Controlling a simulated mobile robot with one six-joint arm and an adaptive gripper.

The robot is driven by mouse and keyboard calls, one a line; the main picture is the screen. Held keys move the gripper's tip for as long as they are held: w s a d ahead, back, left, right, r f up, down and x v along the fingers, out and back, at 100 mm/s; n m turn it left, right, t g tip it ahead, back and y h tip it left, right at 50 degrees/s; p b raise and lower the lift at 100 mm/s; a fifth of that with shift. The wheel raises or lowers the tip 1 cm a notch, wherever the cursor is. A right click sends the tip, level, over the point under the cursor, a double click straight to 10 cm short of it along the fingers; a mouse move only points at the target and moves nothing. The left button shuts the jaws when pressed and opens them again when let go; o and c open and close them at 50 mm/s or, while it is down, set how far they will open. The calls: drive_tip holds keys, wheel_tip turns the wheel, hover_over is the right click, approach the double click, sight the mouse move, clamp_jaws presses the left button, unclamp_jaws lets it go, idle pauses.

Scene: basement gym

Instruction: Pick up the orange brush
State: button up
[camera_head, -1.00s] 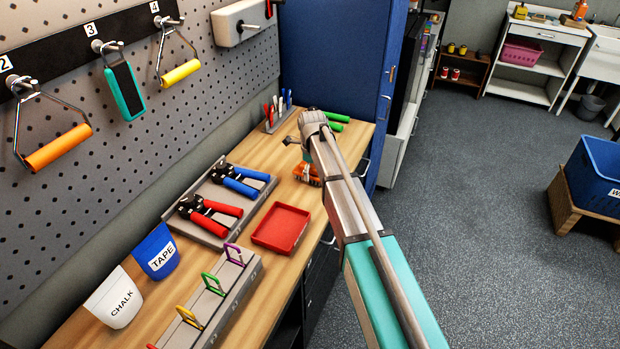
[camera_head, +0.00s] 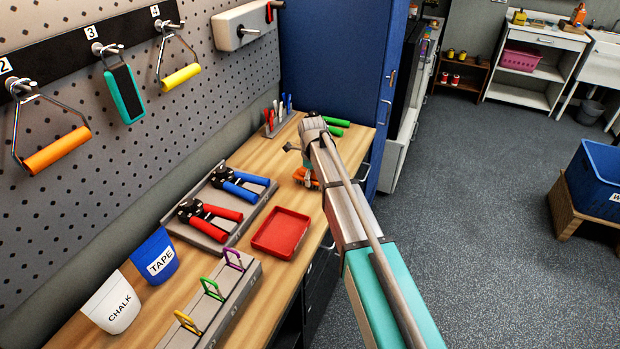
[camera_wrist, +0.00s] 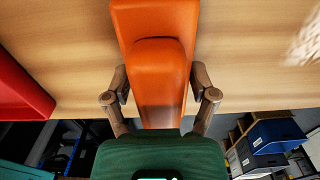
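The orange brush (camera_wrist: 160,70) lies under my gripper in the wrist view, its rounded orange body running up the middle of the picture. In the head view a small part of the orange brush (camera_head: 311,183) shows beside my gripper (camera_head: 298,158) at the far part of the wooden workbench. In the wrist view, my gripper's (camera_wrist: 160,88) two fingers stand on either side of the brush, very close to its sides. Whether they press on it cannot be seen. The brush's underside is hidden.
A red tray (camera_head: 281,233) lies on the workbench (camera_head: 262,158) nearer me. Hand grips with red (camera_head: 217,221) and blue (camera_head: 240,186) handles sit in a grey holder to the left. Green handles (camera_head: 336,121) lie beyond my gripper. A blue cabinet (camera_head: 330,60) stands behind.

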drive_tip(key=c, duration=0.5)
drive_tip(key=shift+c, duration=0.2)
drive_tip(key=shift+r, duration=0.2)
drive_tip(key=shift+r+p, duration=0.7)
drive_tip(key=shift+p, duration=0.2)
drive_tip(key=s+d+r+p, duration=0.6)
drive_tip(key=s+r+p, duration=0.5)
drive_tip(key=s, duration=0.1)
drive_tip(key=shift+s, duration=0.3)
drive_tip(key=shift+r, duration=0.1)
